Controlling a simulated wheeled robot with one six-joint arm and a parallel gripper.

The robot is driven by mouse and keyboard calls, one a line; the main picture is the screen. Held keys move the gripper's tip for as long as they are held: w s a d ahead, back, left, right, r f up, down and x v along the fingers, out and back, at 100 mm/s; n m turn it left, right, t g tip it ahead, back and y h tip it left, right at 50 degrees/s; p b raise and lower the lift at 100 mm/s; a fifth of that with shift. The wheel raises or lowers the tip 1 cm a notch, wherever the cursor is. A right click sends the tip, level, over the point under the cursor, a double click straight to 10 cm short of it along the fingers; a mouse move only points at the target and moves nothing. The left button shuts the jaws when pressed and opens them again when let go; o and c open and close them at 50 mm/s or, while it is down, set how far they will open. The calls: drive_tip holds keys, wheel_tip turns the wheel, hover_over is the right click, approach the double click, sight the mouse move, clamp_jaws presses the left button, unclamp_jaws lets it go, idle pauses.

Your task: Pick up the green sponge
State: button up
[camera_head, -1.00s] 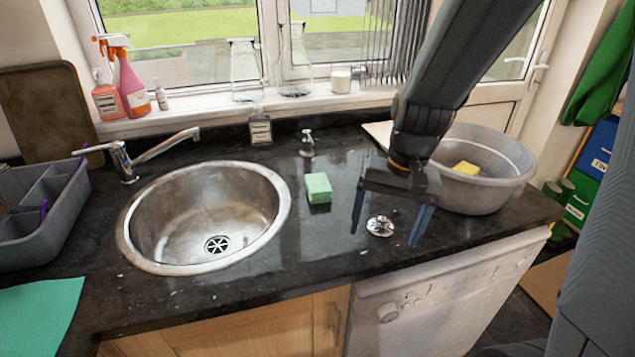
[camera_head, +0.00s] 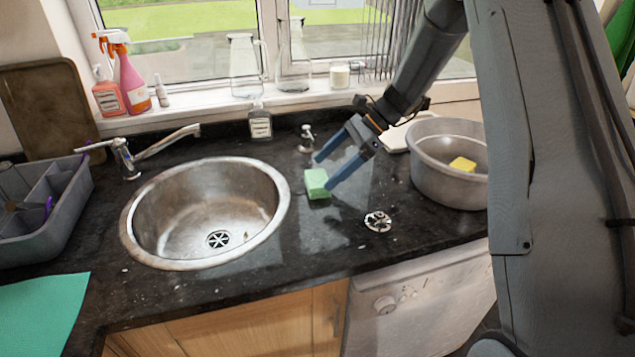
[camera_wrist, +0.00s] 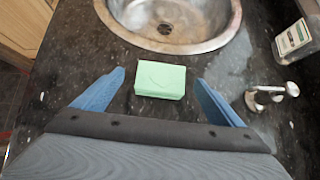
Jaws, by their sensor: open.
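The green sponge (camera_head: 317,184) lies on the dark granite worktop just right of the round steel sink. In the wrist view the sponge (camera_wrist: 160,81) sits ahead of and roughly between the two blue fingers. My gripper (camera_head: 324,172) is open, its fingers pointing down and left towards the sponge. In the head view one fingertip is behind the sponge and the other overlaps its right edge. In the wrist view my gripper (camera_wrist: 160,82) has nothing held between its fingers. I cannot tell whether a finger touches the sponge.
The steel sink (camera_head: 133,222) is left of the sponge. A small metal tap fitting (camera_head: 307,139) stands behind it. A metal strainer (camera_head: 378,221) lies to the front right. A grey basin (camera_head: 425,180) with a yellow sponge (camera_head: 462,164) stands right. A labelled bottle (camera_head: 260,124) stands behind the sink.

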sight(318, 178)
drive_tip(key=shift+p+x, duration=1.15)
drive_tip(key=shift+x, duration=1.35)
drive_tip(key=shift+w+d+f, duration=0.15)
drive_tip(key=shift+w+f, duration=0.05)
drive_tip(key=c, duration=1.1)
